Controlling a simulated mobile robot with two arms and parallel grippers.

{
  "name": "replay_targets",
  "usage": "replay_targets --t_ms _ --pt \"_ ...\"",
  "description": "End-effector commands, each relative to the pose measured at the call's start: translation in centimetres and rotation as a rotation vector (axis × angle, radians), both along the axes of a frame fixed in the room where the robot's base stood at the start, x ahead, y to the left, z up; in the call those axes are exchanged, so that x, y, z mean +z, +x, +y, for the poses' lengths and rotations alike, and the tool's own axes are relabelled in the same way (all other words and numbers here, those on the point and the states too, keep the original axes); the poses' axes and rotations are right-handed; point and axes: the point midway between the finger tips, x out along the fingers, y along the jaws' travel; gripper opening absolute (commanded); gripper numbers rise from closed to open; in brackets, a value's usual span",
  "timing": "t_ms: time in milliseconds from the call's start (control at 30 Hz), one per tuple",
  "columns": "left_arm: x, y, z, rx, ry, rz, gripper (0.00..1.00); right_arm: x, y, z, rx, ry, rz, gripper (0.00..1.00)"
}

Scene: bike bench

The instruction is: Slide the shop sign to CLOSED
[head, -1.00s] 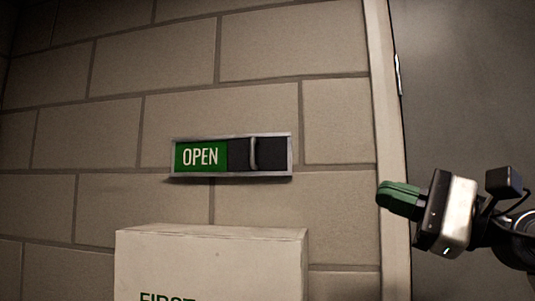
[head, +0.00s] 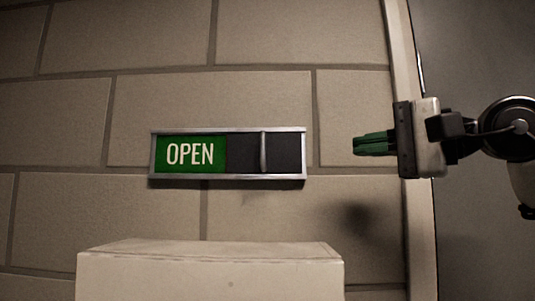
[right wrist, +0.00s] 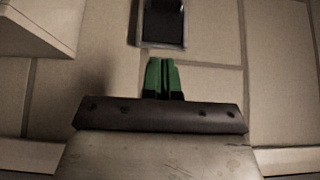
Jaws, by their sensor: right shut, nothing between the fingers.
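The shop sign (head: 228,181) is a metal-framed slider on the block wall. Its left part shows green with OPEN in white, and its right part is a dark panel (head: 284,153) with an upright metal handle (head: 263,153). My right gripper (head: 356,147), with green fingers, is shut and empty to the right of the sign at about its height, apart from it. In the right wrist view the closed fingers (right wrist: 163,62) point at the near end of the sign (right wrist: 160,44), with a small gap in the picture. My left gripper is not in view.
A pale box (head: 210,275) sticks out from the wall below the sign. A door frame (head: 416,200) and grey door (head: 475,60) are at the right. The wall between sign and gripper is clear.

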Motion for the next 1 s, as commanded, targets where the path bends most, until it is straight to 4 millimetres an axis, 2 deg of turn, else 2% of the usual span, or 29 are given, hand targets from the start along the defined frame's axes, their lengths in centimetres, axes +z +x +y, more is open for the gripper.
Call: replay_targets --t_ms 100,200,367,600,800,1000 --pt "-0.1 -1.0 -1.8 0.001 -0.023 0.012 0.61 0.0 0.0 0.0 0.001 0.001 0.0 0.0" --pt "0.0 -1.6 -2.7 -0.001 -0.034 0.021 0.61 0.0 0.1 0.1 0.002 0.001 0.001 0.0" --pt "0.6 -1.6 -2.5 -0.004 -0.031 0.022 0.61 0.2 0.8 1.4 0.005 0.002 0.002 0.0" --pt "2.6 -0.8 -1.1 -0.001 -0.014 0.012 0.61 0.4 3.5 5.4 0.006 0.001 0.004 0.0" --pt "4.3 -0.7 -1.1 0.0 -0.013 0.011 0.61 0.4 5.7 8.8 0.006 0.001 0.004 0.0" --pt "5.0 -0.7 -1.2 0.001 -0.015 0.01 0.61 0.2 5.0 11.5 0.005 0.001 0.001 0.0"
